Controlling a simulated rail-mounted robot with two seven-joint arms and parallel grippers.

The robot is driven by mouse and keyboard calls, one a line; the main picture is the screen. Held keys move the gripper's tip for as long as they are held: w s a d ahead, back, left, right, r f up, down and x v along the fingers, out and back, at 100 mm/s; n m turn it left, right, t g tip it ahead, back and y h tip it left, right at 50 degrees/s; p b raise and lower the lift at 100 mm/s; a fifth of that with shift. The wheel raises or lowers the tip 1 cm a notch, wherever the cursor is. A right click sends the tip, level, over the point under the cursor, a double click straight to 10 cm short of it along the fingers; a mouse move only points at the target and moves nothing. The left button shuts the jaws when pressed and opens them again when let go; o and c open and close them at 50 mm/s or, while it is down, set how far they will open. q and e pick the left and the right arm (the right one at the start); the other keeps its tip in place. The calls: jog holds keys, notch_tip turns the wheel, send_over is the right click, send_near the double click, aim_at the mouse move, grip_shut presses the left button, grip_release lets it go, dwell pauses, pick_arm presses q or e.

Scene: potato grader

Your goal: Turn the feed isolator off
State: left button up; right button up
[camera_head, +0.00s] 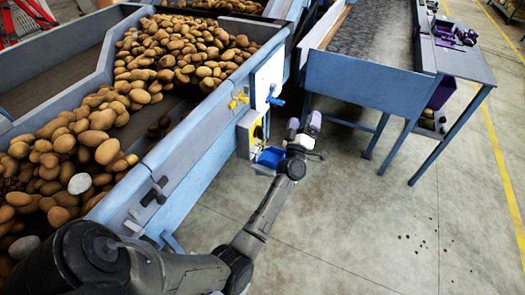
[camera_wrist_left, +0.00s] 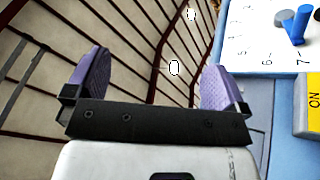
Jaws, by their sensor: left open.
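My right gripper is not in view.
Above the isolator is a white numbered panel (camera_head: 268,78) with a blue lever (camera_wrist_left: 298,27). The hopper (camera_head: 187,143) holds potatoes. A blue table (camera_head: 360,82) stands right; the floor between is open.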

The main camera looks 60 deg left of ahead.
pick_arm(q)
jog(key=a+f+n+g+y+b, duration=0.65)
jog(key=f+n+g+b, duration=0.3)
jog(key=n+g, duration=0.2)
jog(key=n+g+h+b, duration=0.3)
jog(key=n+g+b, duration=0.6)
jog(key=g, duration=0.1)
send_near(263, 135)
jog(key=shift+t, duration=0.25)
jog(key=a+b, duration=0.1)
jog(key=a, duration=0.2)
jog(key=s+a+b, duration=0.1)
jog(key=a+b, duration=0.2)
jog(key=a, duration=0.2)
jog(key=shift+s+a+r, duration=0.1)
jog(key=shift+s+a, duration=0.25)
jog(key=shift+s, duration=0.05)
jog(key=shift+s+a+r+b, duration=0.15)
jog(key=shift+a+b, duration=0.3)
jog(key=shift+a, duration=0.3)
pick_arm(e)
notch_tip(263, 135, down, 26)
pick_arm(q)
jog(key=shift+c, duration=0.2)
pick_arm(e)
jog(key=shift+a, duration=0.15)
